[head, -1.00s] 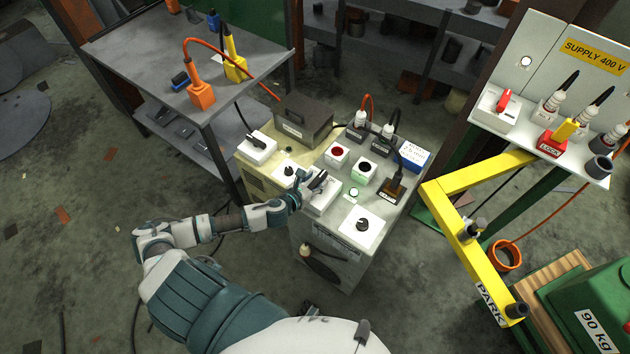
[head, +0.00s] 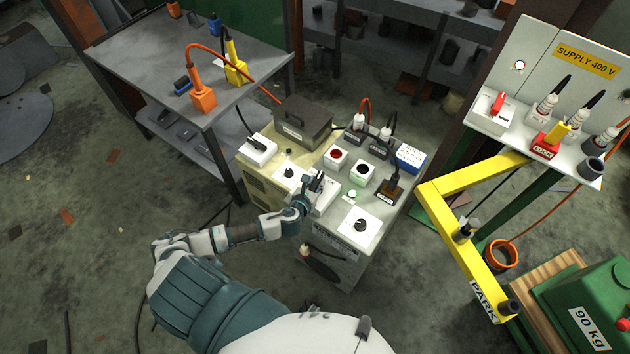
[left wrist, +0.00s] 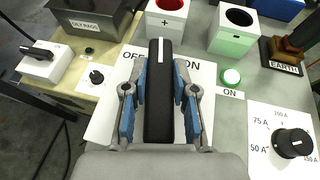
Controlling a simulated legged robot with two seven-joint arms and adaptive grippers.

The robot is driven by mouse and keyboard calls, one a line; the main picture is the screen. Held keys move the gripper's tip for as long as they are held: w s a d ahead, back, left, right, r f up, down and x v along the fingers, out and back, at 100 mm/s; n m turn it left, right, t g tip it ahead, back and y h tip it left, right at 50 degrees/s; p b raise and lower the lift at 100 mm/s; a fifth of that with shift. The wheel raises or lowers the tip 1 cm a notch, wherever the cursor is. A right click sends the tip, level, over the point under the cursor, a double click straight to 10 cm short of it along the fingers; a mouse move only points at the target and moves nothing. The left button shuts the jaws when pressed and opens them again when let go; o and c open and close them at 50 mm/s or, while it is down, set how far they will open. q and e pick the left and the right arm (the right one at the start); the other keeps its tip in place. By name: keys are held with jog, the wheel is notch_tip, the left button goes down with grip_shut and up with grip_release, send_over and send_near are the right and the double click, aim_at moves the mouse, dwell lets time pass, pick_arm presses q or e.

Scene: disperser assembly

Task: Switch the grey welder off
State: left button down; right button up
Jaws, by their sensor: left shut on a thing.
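The grey welder (head: 338,266) stands in the middle of the head view. Its switch has a black handle (left wrist: 158,92) on a white plate (left wrist: 104,128), with OFF printed to the left and ON to the right. My left gripper (head: 313,189) is shut on this handle, one blue-padded finger on each side; its fingers (left wrist: 159,98) show well in the left wrist view. The handle points up the picture there, between the two words, partly covering the lettering. A green lamp (left wrist: 232,77) marked ON looks bright. My right gripper is not in view.
A black current dial (left wrist: 291,143) and red (head: 336,155) and green sockets sit near the switch. A beige cabinet (head: 262,185) adjoins on the left with its own switch (head: 259,147). A yellow arm (head: 455,225) and the supply panel (head: 540,70) stand to the right.

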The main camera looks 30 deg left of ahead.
pick_arm(q)
jog(key=n+y+p, duration=0.2)
jog(key=n+g+y+p, duration=0.1)
jog(key=y+p, duration=0.1)
jog(key=shift+d+r+n, duration=0.1)
jog(key=shift+r+n, duration=0.15)
jog(key=shift+n, duration=0.05)
jog(key=n+g+y+p, duration=0.2)
jog(key=shift+n+y, duration=0.4)
jog(key=shift+f+n+g+y+p, duration=0.1)
jog(key=shift+n+g+y+p, duration=0.3)
jog(key=shift+n+g+y, duration=0.4)
jog(key=shift+w+n+g+y, duration=0.1)
jog(key=shift+n+g+y, duration=0.55)
jog(key=shift+n, duration=0.35)
jog(key=shift+f+n+g+y, duration=0.1)
jog(key=shift+n+g+y, duration=0.35)
jog(key=shift+n+g, duration=0.55)
jog(key=shift+n+g+y+b, duration=0.55)
jog(key=shift+n+g, duration=1.15)
jog(key=shift+g, duration=0.35)
jog(key=c, duration=0.9)
grip_release()
